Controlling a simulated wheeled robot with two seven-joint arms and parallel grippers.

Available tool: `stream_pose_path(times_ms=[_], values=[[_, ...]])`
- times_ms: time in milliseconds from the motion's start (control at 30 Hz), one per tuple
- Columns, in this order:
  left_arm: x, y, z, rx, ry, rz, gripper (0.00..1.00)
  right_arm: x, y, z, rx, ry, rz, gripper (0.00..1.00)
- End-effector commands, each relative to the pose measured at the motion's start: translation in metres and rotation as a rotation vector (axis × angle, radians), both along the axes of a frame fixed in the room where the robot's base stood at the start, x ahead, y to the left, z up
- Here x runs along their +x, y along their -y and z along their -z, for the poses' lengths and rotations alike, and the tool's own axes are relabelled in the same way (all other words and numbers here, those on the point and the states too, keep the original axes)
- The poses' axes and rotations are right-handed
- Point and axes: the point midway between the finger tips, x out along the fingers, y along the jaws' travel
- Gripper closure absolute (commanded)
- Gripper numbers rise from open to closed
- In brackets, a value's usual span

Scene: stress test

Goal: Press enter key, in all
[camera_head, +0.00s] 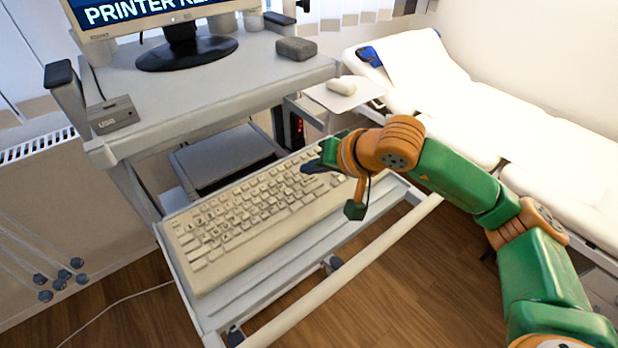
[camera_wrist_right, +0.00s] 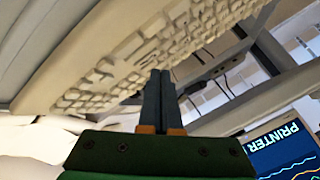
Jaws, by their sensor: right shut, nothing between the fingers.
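A beige keyboard (camera_head: 245,222) lies on the pull-out shelf of a grey cart, running from lower left to upper right in the head view. My right gripper (camera_head: 314,164) is over the far right part of the keyboard, its dark fingers pointing left. In the right wrist view the shut, empty fingers (camera_wrist_right: 161,84) stand before the keyboard (camera_wrist_right: 140,45), close to its edge. I cannot tell whether the fingertips touch a key. The enter key cannot be picked out, as the labels are too small and my gripper covers part of that area. My left gripper is not in view.
A monitor (camera_head: 182,35) showing printer text stands on the cart's top shelf (camera_head: 215,88), with a small USB box (camera_head: 113,114) and a grey block (camera_head: 296,48). A white mouse (camera_head: 341,87) sits on a side tray. A white bed (camera_head: 500,110) is at the right.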

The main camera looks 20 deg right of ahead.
Motion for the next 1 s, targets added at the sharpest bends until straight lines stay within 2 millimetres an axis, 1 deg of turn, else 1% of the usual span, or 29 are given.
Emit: stream_pose_path(times_ms=[767,1000], values=[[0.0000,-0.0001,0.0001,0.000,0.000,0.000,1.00,0.0001,0.0000,0.0001,0.000,0.000,0.000,1.00],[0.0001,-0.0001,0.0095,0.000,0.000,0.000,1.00,0.0000,0.0001,0.0072,0.000,0.000,0.000,1.00]])
